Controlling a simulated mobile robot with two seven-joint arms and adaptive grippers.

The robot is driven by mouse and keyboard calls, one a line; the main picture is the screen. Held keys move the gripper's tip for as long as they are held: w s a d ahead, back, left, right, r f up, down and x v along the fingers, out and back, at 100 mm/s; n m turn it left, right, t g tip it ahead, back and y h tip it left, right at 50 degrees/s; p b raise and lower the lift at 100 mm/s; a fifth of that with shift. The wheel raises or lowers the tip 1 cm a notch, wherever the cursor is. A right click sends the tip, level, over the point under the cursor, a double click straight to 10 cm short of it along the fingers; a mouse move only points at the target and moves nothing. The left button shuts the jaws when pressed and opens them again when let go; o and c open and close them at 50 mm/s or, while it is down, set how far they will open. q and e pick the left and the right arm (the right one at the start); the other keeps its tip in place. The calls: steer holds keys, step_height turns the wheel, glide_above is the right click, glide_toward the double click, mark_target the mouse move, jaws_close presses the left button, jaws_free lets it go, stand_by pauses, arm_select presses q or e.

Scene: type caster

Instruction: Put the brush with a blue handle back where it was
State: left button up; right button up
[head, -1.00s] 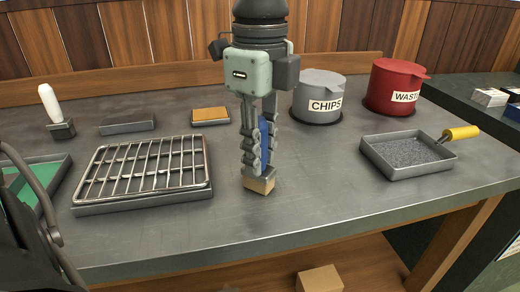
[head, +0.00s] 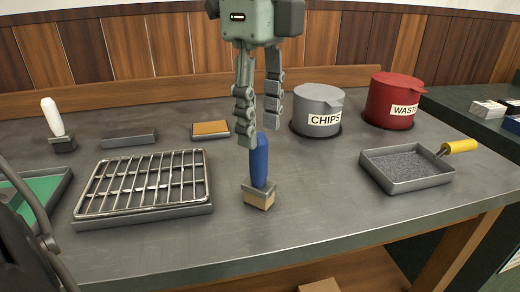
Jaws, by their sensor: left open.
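The brush with a blue handle (head: 260,165) stands upright on the bare grey table, bristles down, right of the wire rack. My left gripper (head: 262,122) is above it with its fingers apart. The fingertips are at about the height of the handle's top, and the gripper holds nothing. The left fingertip appears close beside the handle top; I cannot tell whether it touches. My right gripper is not in view.
A wire rack on a tray (head: 145,185) lies to the left. A white-handled brush (head: 52,120), a dark tray (head: 128,138) and an orange-topped pad (head: 210,129) stand behind. A CHIPS pot (head: 316,108), a red WASTE pot (head: 392,100) and a pan with a yellow handle (head: 405,168) are right.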

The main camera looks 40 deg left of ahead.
arm_select(q)
steer(key=shift+r, duration=2.2)
